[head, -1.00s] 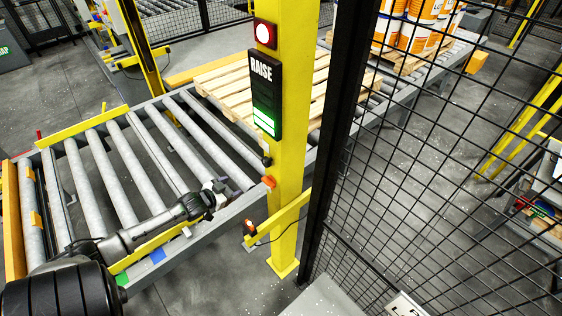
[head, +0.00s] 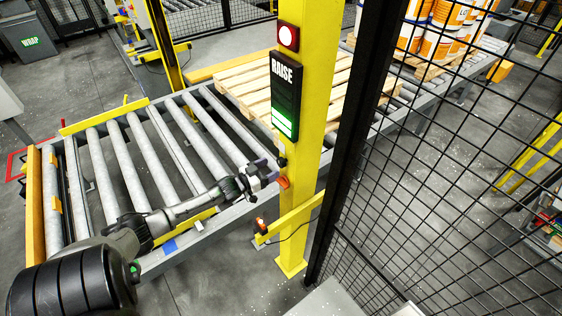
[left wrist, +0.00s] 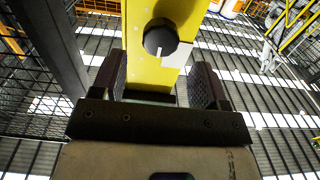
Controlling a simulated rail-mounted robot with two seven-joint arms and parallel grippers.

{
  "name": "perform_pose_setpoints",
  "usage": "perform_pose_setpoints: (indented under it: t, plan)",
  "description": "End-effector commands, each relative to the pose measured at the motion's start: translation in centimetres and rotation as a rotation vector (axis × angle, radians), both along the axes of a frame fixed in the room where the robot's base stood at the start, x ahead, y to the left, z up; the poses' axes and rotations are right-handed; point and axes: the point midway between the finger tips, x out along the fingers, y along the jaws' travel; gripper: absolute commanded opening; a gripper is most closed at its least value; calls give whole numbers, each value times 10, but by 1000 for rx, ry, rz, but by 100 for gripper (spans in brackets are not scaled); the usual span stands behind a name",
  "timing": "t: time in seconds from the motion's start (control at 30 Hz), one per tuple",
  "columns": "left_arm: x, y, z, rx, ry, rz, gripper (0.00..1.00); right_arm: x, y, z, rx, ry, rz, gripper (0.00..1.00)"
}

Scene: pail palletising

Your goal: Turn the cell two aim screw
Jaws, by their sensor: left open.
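A dark round knob with a pale pointer mark, which looks like the aim screw (left wrist: 160,37), sits on a yellow part in the left wrist view. My left gripper (left wrist: 158,75) is open and empty. Its two fingers stand either side of the yellow part in that picture, and the knob shows just past the fingertips, roughly centred. In the head view my left gripper (head: 270,172) is over the conveyor's near edge, close to the yellow post (head: 304,130) and an orange piece (head: 283,182). The knob cannot be made out there. My right gripper is not in view.
The post carries a RAISE sign (head: 285,95) with a green light and a red-rimmed lamp (head: 288,36). A second orange-topped device (head: 261,224) is on a low yellow bracket. Black mesh fencing (head: 440,190) closes off the right. A wooden pallet (head: 240,85) lies on the rollers.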

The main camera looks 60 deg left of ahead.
Motion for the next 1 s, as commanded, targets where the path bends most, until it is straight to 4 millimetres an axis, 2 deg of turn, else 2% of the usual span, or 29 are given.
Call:
perform_pose_setpoints:
  t: [0.03, 0.2, 0.4, 0.6, 0.97, 1.0]
  plan:
    - [10, 1, 2, 1, -3, 1, 68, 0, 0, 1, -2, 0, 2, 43]
    - [32, 3, 2, 2, -2, 1, 68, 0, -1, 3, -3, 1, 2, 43]
    - [49, 4, 1, 1, -1, 0, 68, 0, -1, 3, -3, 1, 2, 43]
    - [57, 5, 1, 1, -1, 0, 68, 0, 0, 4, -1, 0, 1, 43]
    - [59, 5, 0, 2, 1, 0, 68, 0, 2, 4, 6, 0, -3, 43]
    - [59, 5, 0, 2, 1, 0, 65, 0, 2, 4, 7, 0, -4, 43]
